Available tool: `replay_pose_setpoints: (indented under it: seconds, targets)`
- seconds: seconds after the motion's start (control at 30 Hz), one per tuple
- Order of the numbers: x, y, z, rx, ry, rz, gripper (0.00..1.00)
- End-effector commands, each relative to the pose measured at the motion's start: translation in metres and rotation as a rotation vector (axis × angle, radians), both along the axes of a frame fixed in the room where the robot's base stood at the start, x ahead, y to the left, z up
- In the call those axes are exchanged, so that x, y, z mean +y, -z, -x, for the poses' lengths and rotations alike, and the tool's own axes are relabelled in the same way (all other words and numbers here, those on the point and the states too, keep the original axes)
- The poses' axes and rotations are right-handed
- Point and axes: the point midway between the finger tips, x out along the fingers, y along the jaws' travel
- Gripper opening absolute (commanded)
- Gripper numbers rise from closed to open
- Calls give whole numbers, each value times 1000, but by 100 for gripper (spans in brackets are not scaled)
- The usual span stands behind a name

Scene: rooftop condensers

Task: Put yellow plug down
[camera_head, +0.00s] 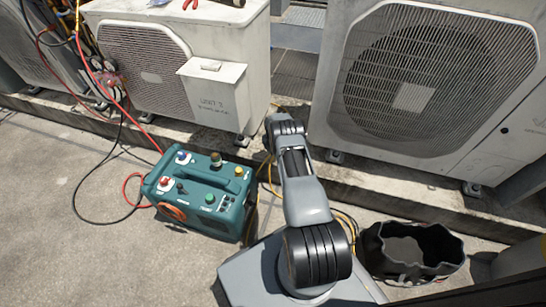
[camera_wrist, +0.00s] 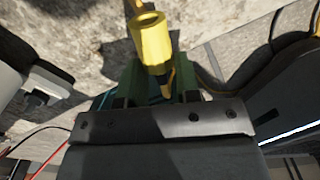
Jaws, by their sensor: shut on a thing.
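The yellow plug (camera_wrist: 152,40) is held out in front of my gripper (camera_wrist: 158,78) in the wrist view. Its round hollow end points toward the top of the picture. My gripper is shut on the plug, with dark green finger parts on both sides of it. A yellow-orange piece shows just below the plug between the fingers. In the head view my arm reaches toward the gap between two condensers, and its far end hides the gripper and the plug.
A teal machine (camera_head: 202,197) with knobs and sockets stands left of my arm. White condensers (camera_head: 425,85) stand on a low ledge behind. An open dark bag (camera_head: 440,251) sits at the right. Red, black and yellow cables cross the floor. Bare concrete (camera_head: 50,200) lies at left.

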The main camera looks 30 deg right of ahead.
Motion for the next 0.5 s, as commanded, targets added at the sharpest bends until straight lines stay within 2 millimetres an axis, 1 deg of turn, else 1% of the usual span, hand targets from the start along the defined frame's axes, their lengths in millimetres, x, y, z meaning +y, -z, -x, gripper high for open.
replay_pose_setpoints:
  seconds: [0.07,0.13,0.27,0.5]
  targets:
    - [-1,7,-4,-3,0,1,2]
    - [-1,18,-3,0,0,0,2]
    - [-1,31,-3,0,0,0,2]
    - [-2,34,-4,-3,0,1,2]
